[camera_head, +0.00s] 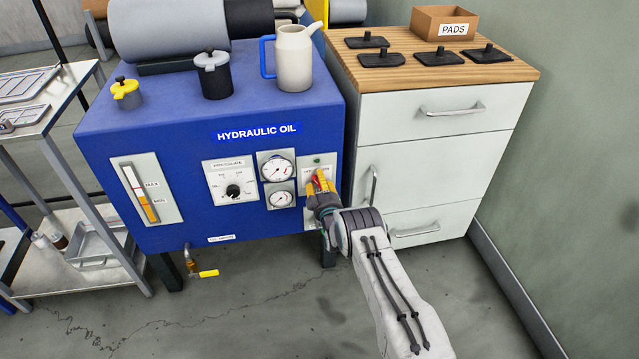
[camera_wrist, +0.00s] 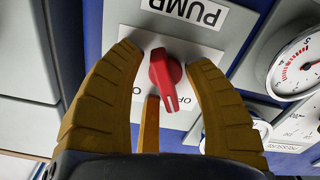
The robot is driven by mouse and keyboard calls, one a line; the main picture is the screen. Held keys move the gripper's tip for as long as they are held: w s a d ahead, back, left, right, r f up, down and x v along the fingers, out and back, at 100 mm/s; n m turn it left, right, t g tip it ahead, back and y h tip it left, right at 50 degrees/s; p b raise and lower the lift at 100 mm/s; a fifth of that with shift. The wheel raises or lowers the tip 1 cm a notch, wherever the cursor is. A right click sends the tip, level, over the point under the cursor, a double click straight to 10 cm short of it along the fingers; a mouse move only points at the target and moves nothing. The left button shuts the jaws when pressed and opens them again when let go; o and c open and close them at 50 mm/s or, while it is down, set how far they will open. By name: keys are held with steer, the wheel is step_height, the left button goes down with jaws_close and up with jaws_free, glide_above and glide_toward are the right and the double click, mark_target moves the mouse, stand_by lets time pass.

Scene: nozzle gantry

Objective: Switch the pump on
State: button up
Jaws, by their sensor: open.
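The pump switch is a red rotary knob (camera_wrist: 165,72) with a white mark on a light plate (camera_wrist: 138,18) labelled PUMP, upside down in the wrist view. The knob's marked end points down and slightly right there. My gripper (camera_wrist: 162,60) is open, with two yellow-brown fingers on either side of the knob and a third below it. I see gaps between the side fingers and the knob. Lettering beside the knob is partly hidden by the fingers. In the head view my gripper (camera_head: 321,184) is at the right of the blue tank's front and covers most of the plate.
The blue hydraulic oil tank (camera_head: 120,200) carries two gauges (camera_head: 277,169), a dial (camera_head: 233,191) and a level glass (camera_head: 148,190). A white jug (camera_head: 294,58) stands on top. A white cabinet (camera_head: 430,150) is close on the right. A metal trolley (camera_head: 60,110) stands left.

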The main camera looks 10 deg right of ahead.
steer(key=shift+o, duration=0.2)
steer(key=shift+r, duration=0.1)
jaws_close()
stand_by(0.4)
